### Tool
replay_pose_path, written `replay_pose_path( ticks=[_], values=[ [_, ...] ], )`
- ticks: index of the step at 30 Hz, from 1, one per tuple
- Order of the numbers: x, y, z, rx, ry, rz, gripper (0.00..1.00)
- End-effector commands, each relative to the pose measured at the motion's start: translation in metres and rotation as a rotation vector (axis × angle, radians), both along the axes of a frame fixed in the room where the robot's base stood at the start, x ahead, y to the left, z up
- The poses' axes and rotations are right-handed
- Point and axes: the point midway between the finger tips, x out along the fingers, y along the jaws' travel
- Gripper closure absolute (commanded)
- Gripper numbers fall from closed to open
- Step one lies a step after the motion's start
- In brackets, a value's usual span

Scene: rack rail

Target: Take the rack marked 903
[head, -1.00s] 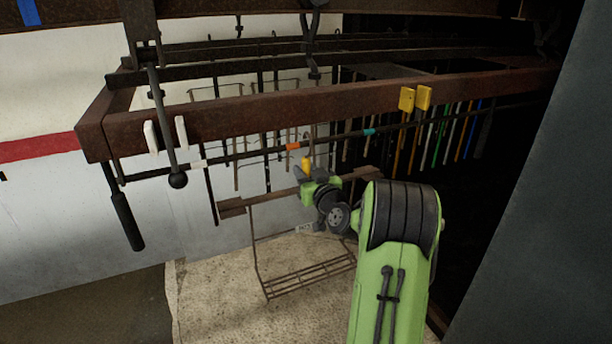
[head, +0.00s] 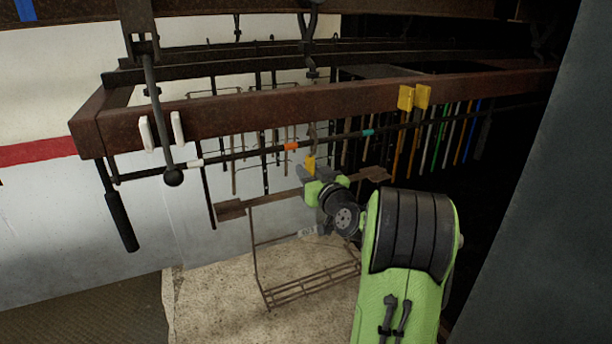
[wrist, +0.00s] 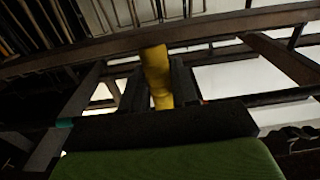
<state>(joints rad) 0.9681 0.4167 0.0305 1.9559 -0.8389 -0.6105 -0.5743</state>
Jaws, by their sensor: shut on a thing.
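A brown wire rack (head: 254,250) hangs below the dark rail (head: 240,153). It has a top bar with flat paddle ends and a barred shelf at the bottom. A small pale tag (head: 308,231) sits on it, partly behind my arm, its number too small to read. A yellow grip piece (head: 309,163) stands above the top bar. My gripper (head: 309,174) is shut on this yellow piece, just below the rail. In the wrist view the yellow piece (wrist: 157,77) stands between my two dark fingers (wrist: 157,85). The rack's upper hook is hard to make out.
A rusty brown beam (head: 260,110) runs above the rail. Two yellow tabs (head: 414,97) and white tabs (head: 162,131) sit on it. Several coloured rods (head: 440,135) hang at the right. A grey panel (head: 540,200) bounds the right side. Pale floor lies below the rack.

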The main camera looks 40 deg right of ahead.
Motion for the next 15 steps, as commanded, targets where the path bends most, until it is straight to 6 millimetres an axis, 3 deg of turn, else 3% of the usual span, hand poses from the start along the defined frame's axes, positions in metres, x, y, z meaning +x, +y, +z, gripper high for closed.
replay_pose_path(
  ticks=[15],
  values=[
    [-0.045, 0.012, -0.002, -0.003, -0.003, -0.002, 1.00]
  ],
)
